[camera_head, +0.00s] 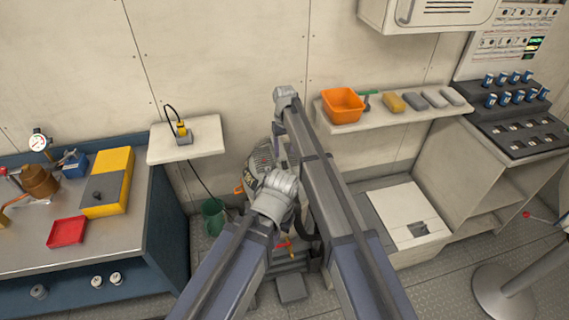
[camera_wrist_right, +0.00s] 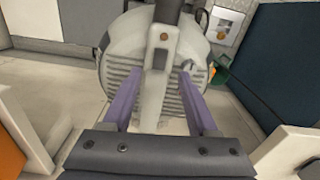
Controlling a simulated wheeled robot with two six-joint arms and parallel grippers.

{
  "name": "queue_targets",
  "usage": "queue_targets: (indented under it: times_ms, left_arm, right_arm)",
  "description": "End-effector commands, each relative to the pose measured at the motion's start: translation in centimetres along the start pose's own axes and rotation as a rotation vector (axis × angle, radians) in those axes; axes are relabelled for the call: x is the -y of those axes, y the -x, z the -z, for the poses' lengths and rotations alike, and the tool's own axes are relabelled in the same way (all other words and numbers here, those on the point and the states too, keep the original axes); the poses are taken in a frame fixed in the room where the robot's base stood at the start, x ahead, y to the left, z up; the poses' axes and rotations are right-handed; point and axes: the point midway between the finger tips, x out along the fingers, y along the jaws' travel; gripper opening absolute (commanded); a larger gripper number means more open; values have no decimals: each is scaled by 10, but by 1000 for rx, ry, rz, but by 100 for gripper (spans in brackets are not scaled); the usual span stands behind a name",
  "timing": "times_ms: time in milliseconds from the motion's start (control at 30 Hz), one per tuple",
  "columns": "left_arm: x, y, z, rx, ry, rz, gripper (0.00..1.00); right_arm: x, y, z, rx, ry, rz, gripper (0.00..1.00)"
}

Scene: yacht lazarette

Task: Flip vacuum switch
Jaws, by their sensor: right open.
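The vacuum (camera_head: 262,160) is a grey ribbed machine standing on the floor against the wall, largely hidden behind my arms in the head view. In the right wrist view its round ribbed body (camera_wrist_right: 120,65) fills the middle, with a pale upright part (camera_wrist_right: 158,60) in front. My right gripper (camera_wrist_right: 161,78) is open, its two purple fingers one on each side of that part; I cannot tell whether they touch it. I cannot make out the switch for certain. My left arm crosses the head view, but its gripper does not show.
A blue workbench (camera_head: 110,245) stands at left, a green bucket (camera_head: 213,216) beside it. A small wall shelf (camera_head: 165,155) holds a yellow plug (camera_head: 181,129). A right-hand shelf (camera_head: 400,118) carries an orange bin (camera_head: 342,106). A round stand base (camera_head: 505,292) is on the floor.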

Motion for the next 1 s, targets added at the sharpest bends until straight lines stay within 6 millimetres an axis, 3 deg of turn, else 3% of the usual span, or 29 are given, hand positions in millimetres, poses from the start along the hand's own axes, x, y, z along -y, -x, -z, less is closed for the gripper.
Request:
queue_targets:
  times_ms: [33,333,767,1000]
  left_arm:
    - [-1,-13,1,0,0,0,0]
    - [-5,-50,3,0,0,0,0]
    - [-5,-56,3,0,0,0,0]
    - [-5,-57,3,0,0,0,0]
  right_arm:
    - [0,-13,0,0,0,0,59]
    - [0,-50,0,0,0,0,59]
    - [0,-57,0,0,0,0,59]
    - [0,-57,0,0,0,0,33]
